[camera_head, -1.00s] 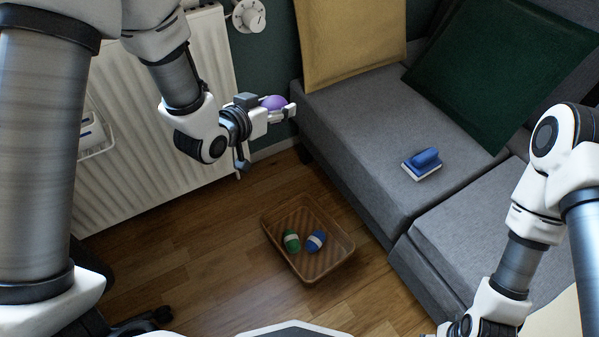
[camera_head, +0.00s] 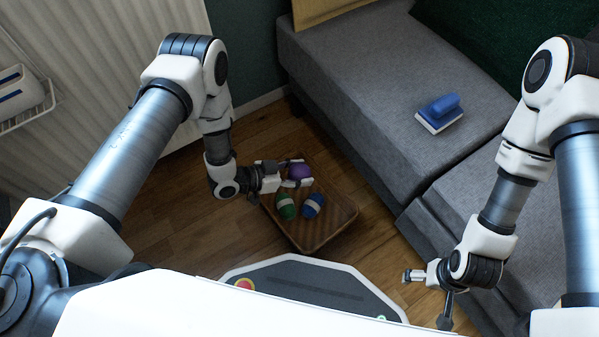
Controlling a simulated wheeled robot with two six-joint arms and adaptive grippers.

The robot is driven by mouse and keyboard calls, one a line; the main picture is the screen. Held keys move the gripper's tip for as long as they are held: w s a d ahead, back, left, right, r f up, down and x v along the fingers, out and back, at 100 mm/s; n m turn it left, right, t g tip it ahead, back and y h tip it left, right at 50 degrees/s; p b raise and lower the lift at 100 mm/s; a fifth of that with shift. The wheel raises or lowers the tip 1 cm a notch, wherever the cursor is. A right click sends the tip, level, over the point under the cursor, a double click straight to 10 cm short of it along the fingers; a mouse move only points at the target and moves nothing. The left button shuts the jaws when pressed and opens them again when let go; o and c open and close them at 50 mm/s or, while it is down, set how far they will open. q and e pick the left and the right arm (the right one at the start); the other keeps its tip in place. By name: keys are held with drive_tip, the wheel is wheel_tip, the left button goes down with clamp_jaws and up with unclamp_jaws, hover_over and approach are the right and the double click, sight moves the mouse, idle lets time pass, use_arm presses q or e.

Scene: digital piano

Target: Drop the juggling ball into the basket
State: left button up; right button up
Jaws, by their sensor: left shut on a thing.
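The purple juggling ball (camera_head: 299,170) is held between the fingers of my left gripper (camera_head: 296,175). The gripper is shut on it, over the far left part of the brown basket (camera_head: 340,226). The height of the ball above the basket floor is hard to tell. A green ball with a pale band (camera_head: 286,207) and a blue ball with a pale band (camera_head: 313,206) lie in the basket. My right gripper (camera_head: 411,276) is at the lower right, away from the basket, with no ball seen at it.
The basket stands on the wooden floor (camera_head: 190,230). A white radiator (camera_head: 110,60) is at the left. Floor is clear around the basket.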

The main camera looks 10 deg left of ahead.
use_arm(q)
wheel_tip(320, 180, down, 6)
drive_tip(key=b, duration=0.4)
drive_tip(key=shift+r+b, duration=0.2)
drive_tip(key=shift+b, duration=0.15)
drive_tip(key=o, duration=1.3)
drive_tip(key=v, duration=1.2)
drive_tip(key=shift+d+r, duration=0.1)
